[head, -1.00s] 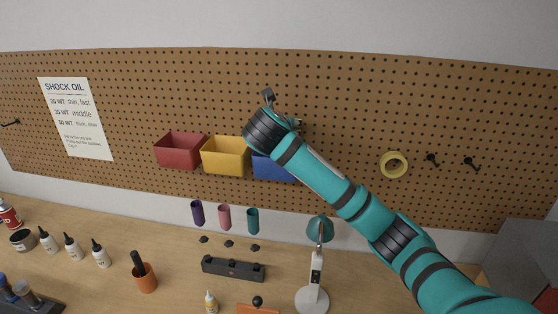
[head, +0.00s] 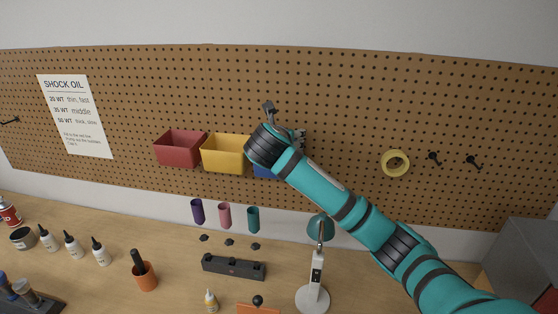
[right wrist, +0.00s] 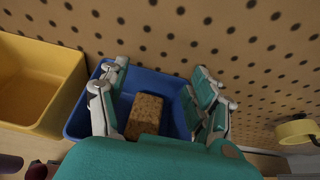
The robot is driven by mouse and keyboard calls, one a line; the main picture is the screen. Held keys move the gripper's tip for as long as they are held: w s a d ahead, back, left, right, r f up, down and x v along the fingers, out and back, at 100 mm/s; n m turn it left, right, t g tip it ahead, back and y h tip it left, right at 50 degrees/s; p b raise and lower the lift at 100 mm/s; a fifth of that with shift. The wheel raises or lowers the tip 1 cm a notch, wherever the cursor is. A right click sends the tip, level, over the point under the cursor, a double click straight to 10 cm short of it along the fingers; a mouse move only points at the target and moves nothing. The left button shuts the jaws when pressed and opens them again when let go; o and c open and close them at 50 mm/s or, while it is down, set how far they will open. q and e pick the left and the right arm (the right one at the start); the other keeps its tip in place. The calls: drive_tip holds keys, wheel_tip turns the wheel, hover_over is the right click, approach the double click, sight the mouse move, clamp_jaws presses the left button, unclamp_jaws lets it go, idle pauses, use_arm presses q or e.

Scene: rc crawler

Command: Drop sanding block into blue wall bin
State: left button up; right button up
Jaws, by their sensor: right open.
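The blue wall bin (head: 263,172) hangs on the pegboard, mostly hidden behind my right arm in the head view. In the right wrist view the blue bin (right wrist: 172,88) lies below my right gripper (right wrist: 160,98), whose two fingers stand wide apart over it. The brown speckled sanding block (right wrist: 145,113) shows between the fingers, within the bin's outline and touching neither finger visibly. Its lower end is hidden by the teal gripper body, and I cannot tell whether it rests on the bin's floor. The head view does not show the block. My left gripper is out of view.
A yellow bin (head: 224,152) and a red bin (head: 180,149) hang left of the blue one. A yellow tape roll (head: 395,163) hangs to the right. A lamp (head: 314,290) and several bottles stand on the bench below. The pegboard above the bins is clear.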

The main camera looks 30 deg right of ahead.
drive_tip(key=v, duration=1.2)
drive_tip(key=shift+a+f, duration=0.1)
